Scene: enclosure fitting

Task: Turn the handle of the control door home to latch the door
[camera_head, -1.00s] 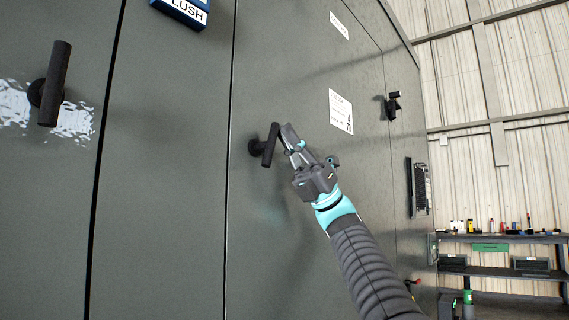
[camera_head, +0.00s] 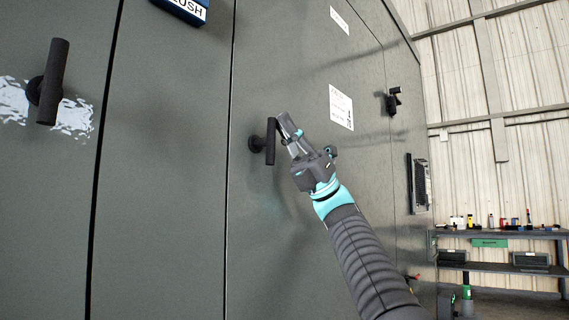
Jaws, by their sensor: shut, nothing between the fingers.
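A black handle (camera_head: 270,142) stands on a round boss on the grey door (camera_head: 290,240) in the middle of the view. Its bar is nearly upright. My gripper (camera_head: 284,122) is shut and empty. Its fingertips are at the upper right side of the handle, close to the top of the bar. I cannot tell whether they touch it. The door's left edge shows as a dark, narrow seam (camera_head: 229,200).
Another black handle (camera_head: 52,82) is at the far left, with a torn white patch behind it. A third handle (camera_head: 391,102) is on the right. A blue sign (camera_head: 185,8) is at the top. A shelf with tools (camera_head: 500,235) stands at the back right.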

